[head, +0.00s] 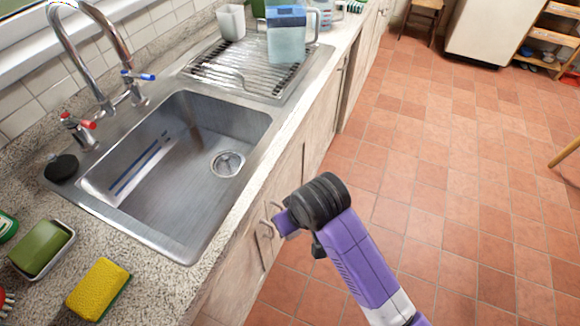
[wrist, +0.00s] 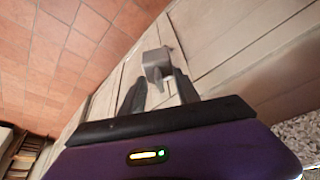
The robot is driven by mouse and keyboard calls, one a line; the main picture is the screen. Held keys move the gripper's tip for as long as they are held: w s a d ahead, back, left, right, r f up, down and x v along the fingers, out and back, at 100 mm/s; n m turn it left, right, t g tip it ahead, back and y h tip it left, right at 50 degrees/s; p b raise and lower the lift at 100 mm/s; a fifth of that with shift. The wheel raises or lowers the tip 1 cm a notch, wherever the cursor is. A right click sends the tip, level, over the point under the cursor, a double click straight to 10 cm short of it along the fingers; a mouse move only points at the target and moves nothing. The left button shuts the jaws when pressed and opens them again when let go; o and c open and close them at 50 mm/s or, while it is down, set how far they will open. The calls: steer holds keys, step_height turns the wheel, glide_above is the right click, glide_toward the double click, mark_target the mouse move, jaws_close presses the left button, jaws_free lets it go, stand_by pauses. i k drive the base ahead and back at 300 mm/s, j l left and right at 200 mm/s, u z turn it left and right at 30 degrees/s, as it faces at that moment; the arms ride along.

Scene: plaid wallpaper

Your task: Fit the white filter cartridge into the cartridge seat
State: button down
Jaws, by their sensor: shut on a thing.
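My gripper (wrist: 160,80) is shut on a grey metal cabinet handle (wrist: 157,60), with one dark finger on each side of it in the wrist view. In the head view my purple gripper body (head: 287,222) is at the cupboard front below the sink, and its fingers are hard to make out. A clear pitcher with a blue lid (head: 287,38) and bluish contents stands on the drying rack. I see no white filter cartridge and no cartridge seat in either view.
The steel sink (head: 240,118) is empty, with the wire drying rack (head: 225,75) behind it. A whitish cup (head: 231,22) stands on the rack. A yellow sponge (head: 98,288) and a green soap bar (head: 40,247) lie at the front left.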

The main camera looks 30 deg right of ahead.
mark_target(285, 20)
steer(key=i+l, duration=0.15)
steer(key=l, duration=0.4)
steer(key=i+l, duration=0.15)
steer(key=l, duration=0.4)
steer(key=i+l, duration=0.15)
steer(key=l, duration=0.4)
steer(key=i+l, duration=0.15)
steer(key=l, duration=0.35)
steer(key=i+l+u, duration=0.1)
steer(key=l, duration=0.45)
steer(key=i+l, duration=0.15)
steer(key=l, duration=0.4)
steer(key=i+l, duration=0.15)
steer(key=l, duration=0.4)
steer(key=i+l, duration=0.1)
steer(key=l, duration=0.45)
